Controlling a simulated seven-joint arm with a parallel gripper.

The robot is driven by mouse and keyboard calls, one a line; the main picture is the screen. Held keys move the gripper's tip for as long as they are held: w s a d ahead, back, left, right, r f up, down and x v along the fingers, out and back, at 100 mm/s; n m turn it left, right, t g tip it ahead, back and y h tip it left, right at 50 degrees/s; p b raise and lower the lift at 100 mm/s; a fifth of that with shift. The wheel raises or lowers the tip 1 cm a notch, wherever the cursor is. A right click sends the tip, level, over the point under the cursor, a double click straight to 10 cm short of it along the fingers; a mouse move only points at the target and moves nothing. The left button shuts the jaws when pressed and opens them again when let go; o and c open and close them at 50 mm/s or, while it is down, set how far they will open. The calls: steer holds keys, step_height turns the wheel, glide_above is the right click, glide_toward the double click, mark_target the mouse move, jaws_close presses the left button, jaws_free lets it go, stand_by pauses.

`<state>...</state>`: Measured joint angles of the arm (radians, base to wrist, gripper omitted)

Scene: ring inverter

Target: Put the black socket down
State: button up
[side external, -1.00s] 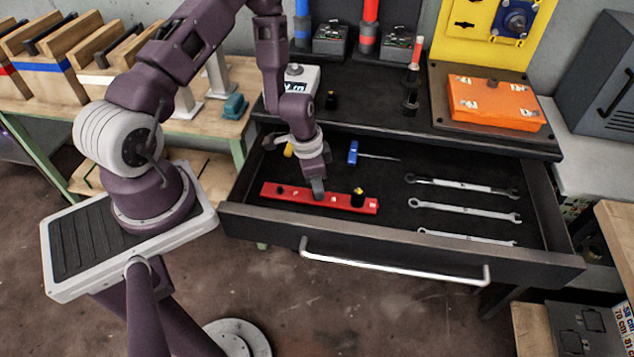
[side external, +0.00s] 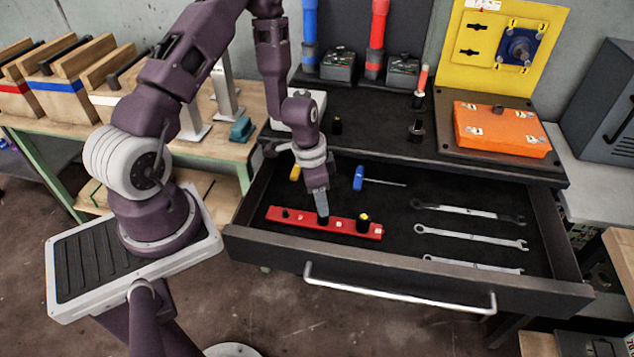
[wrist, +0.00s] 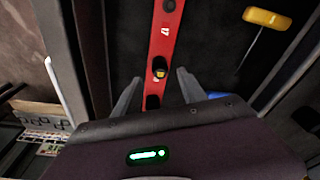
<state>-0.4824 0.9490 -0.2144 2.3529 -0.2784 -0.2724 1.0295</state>
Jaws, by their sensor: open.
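A red socket rail (side external: 345,227) lies in the open drawer. A black socket (side external: 323,220) stands on it directly under my gripper (side external: 320,210). In the wrist view, the black socket (wrist: 159,66), with a yellowish spot on it, sits on the red rail (wrist: 164,40) between the two spread fingers of my gripper (wrist: 158,76). There are gaps on both sides, so the fingers do not grip it. A larger black socket with a yellow top (side external: 363,221) stands further right on the rail. A small dark spot (side external: 285,213) shows near its left end.
A yellow-handled tool (side external: 295,173), a blue-handled tool (side external: 359,178) and silver wrenches (side external: 470,236) lie in the drawer. The drawer front with its handle (side external: 400,295) is nearest. A dark worktop with an orange case (side external: 500,128) stands behind. Bare drawer floor lies right of the rail.

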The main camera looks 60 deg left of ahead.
steer(key=s+d+r+n+t, duration=0.1)
steer(key=s+d+r, duration=0.1)
steer(key=r, duration=0.9)
steer(key=s+d+r+t, duration=0.1)
steer(key=d+r, duration=0.1)
steer(key=r, duration=0.9)
steer(key=s+d+r+n+t, duration=0.2)
steer(key=s+d+r+n, duration=0.1)
steer(key=s+r, duration=0.8)
steer(key=s+d, duration=0.1)
steer(key=s, duration=0.3)
steer(key=shift+r+y, duration=0.15)
steer(key=shift+y, duration=0.15)
